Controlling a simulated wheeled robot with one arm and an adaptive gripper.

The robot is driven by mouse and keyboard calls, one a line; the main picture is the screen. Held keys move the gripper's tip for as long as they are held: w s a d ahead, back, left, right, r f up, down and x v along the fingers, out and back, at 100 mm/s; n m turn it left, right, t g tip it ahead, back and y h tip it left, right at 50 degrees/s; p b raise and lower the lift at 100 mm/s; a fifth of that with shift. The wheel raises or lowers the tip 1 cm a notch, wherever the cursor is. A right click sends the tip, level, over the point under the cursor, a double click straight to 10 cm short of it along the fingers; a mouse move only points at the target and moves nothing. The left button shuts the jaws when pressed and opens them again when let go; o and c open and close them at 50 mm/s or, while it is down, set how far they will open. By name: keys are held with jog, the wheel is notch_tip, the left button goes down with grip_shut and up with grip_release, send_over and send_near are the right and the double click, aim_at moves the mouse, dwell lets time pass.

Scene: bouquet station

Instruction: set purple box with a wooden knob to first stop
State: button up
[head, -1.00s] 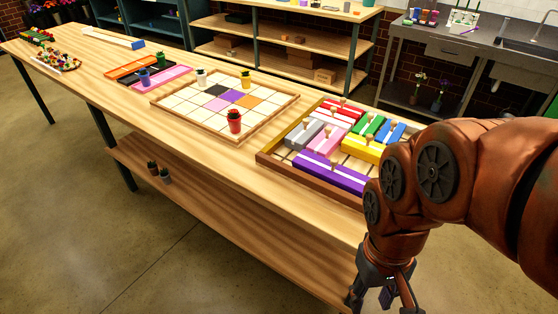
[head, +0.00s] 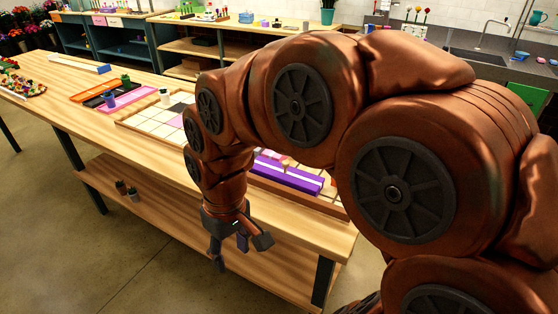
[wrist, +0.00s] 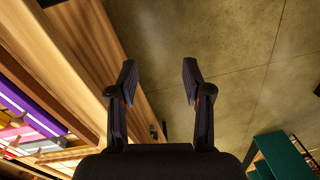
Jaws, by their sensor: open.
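The purple box with a white stripe (head: 285,177) lies in a wooden-framed tray (head: 303,195) near the table's front edge. My arm covers part of the box and most of the tray; the box's knob cannot be made out in the head view. In the wrist view, the purple box (wrist: 27,104) shows at the left edge, beside other coloured boxes. My gripper (head: 240,252) is open and empty, pointing down in front of the table's front edge. In the wrist view its two fingers (wrist: 159,78) are spread, with table edge and floor beyond them.
A pink tray (head: 130,97) and a white-tiled board (head: 150,122) lie further left. Floor in front of the table is clear. A teal object (wrist: 285,155) shows lower right in the wrist view.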

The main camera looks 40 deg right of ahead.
jog(key=w+d+r+t, duration=0.1)
jog(key=w+d+t, duration=0.1)
jog(key=w+d, duration=0.7)
jog(key=m+t+h, duration=0.1)
jog(key=m+t, duration=0.1)
jog(key=t, duration=0.1)
send_near(286, 162)
jog(key=f, duration=0.1)
jog(key=shift+p+x, duration=1.25)
jog(key=shift+x, duration=2.85)
jog(key=shift+w, duration=0.2)
jog(key=shift+c, duration=0.5)
jog(key=shift+r, duration=0.1)
grip_shut()
